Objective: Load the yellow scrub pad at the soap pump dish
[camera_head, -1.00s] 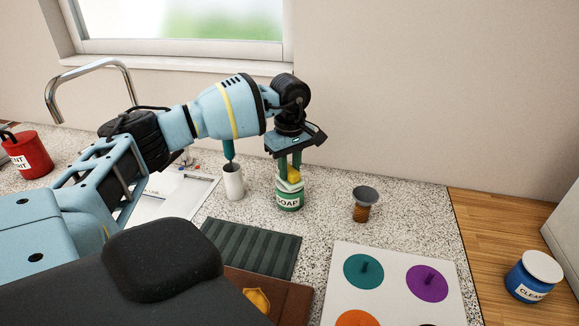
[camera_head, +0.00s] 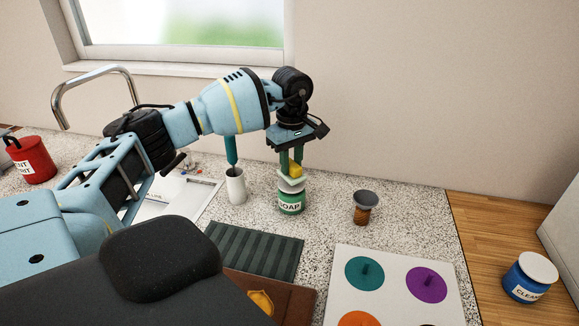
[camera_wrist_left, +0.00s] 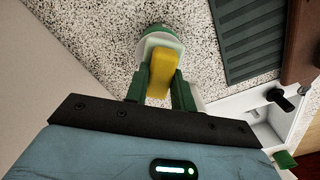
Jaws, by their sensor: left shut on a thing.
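The yellow scrub pad (camera_head: 296,171) is between the green fingers of my left gripper (camera_head: 291,161), which is shut on it. The soap pump (camera_head: 290,203) is a green and white jar labelled SOAP, with a pale dish (camera_head: 290,185) on top. The pad is just above the dish; I cannot tell whether they touch. In the left wrist view the pad (camera_wrist_left: 160,74) lies between the two fingers (camera_wrist_left: 164,92), over the rounded pale dish (camera_wrist_left: 150,42). The fingers partly hide the dish. My right gripper is not in view.
A white cup (camera_head: 236,187) with a teal handle in it stands close left of the soap. A grey-topped brown container (camera_head: 363,209) stands to the right. A ribbed dark green mat (camera_head: 258,250) and a white board with coloured discs (camera_head: 393,258) lie nearer.

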